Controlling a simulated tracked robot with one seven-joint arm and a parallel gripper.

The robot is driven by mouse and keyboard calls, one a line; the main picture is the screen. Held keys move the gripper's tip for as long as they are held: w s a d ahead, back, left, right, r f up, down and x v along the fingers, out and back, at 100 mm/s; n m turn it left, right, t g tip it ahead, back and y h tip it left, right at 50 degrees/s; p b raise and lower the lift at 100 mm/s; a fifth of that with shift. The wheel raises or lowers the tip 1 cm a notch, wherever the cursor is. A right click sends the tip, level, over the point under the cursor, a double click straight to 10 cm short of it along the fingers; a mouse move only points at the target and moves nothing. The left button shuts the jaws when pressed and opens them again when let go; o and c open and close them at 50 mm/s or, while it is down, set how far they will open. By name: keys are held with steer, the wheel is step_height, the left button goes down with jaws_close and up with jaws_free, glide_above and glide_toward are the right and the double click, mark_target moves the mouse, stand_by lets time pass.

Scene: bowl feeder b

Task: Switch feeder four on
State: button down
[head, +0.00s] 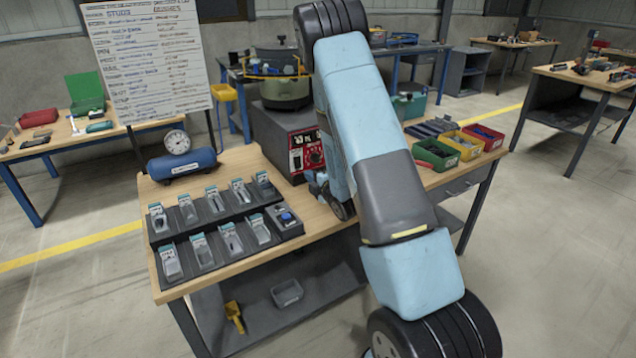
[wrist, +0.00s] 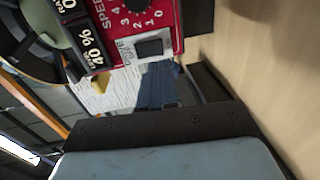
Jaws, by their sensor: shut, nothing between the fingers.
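A bowl feeder (head: 282,92) with a grey base and dark green bowl stands at the back of the near bench, partly behind my arm. Its red control panel (head: 306,150) faces the bench front. In the wrist view the panel (wrist: 182,20) appears turned sideways, with a round speed dial (wrist: 136,4), a 40 % display (wrist: 95,57) and a dark rocker switch (wrist: 152,47). I cannot read a feeder number. My gripper (wrist: 160,68) is shut and empty, its fingertips close to the switch; I cannot tell whether they touch.
A blue air tank (head: 182,165) with a gauge and black trays (head: 217,228) of packaged parts lie left on the bench. Green, yellow and red bins (head: 460,146) stand to the right. Bare wood (wrist: 255,70) lies beside the panel.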

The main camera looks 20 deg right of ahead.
mark_target(299, 167)
steer(key=shift+x, duration=3.05)
steer(key=shift+w+a+f, duration=0.1)
steer(key=shift+a, duration=0.15)
steer(key=shift+d, duration=0.3)
steer(key=s+d, duration=0.1)
steer(key=s, duration=0.3)
steer(key=s+d+f, duration=0.1)
steer(key=s, duration=0.4)
steer(key=s+d, duration=0.1)
steer(key=s, duration=0.3)
steer(key=shift+s+f, duration=0.3)
steer(key=shift+f, duration=0.1)
